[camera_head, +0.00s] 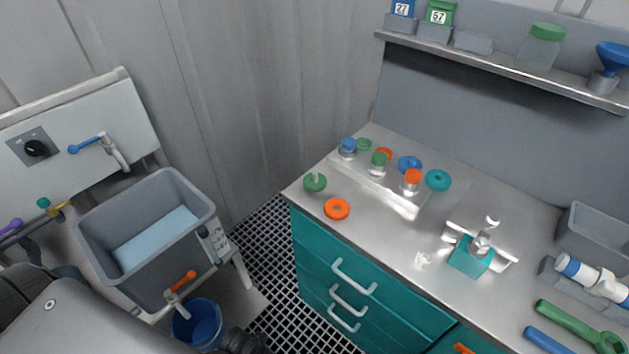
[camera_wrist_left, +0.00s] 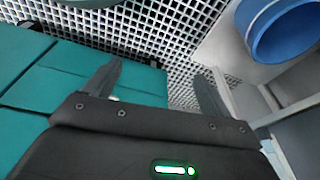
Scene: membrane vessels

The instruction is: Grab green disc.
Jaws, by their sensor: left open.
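A green disc (camera_head: 315,183) with a slot in it lies at the left front corner of the steel worktop (camera_head: 385,215). A second, flatter green disc (camera_head: 364,144) lies farther back, beside a blue-capped vessel (camera_head: 348,147). In the left wrist view my left gripper (camera_wrist_left: 158,70) is open and empty, over the grid floor beside the teal drawers. In the head view only dark parts of my left arm show at the bottom edge, below the worktop and away from both green discs. My right gripper is not in view.
An orange disc (camera_head: 337,209) lies right of the slotted green disc. Blue (camera_head: 409,163) and teal (camera_head: 438,180) discs and capped vessels stand behind. Teal drawers (camera_head: 345,278) with protruding handles are below. A blue bucket (camera_head: 198,325) and grey sink (camera_head: 150,235) are left.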

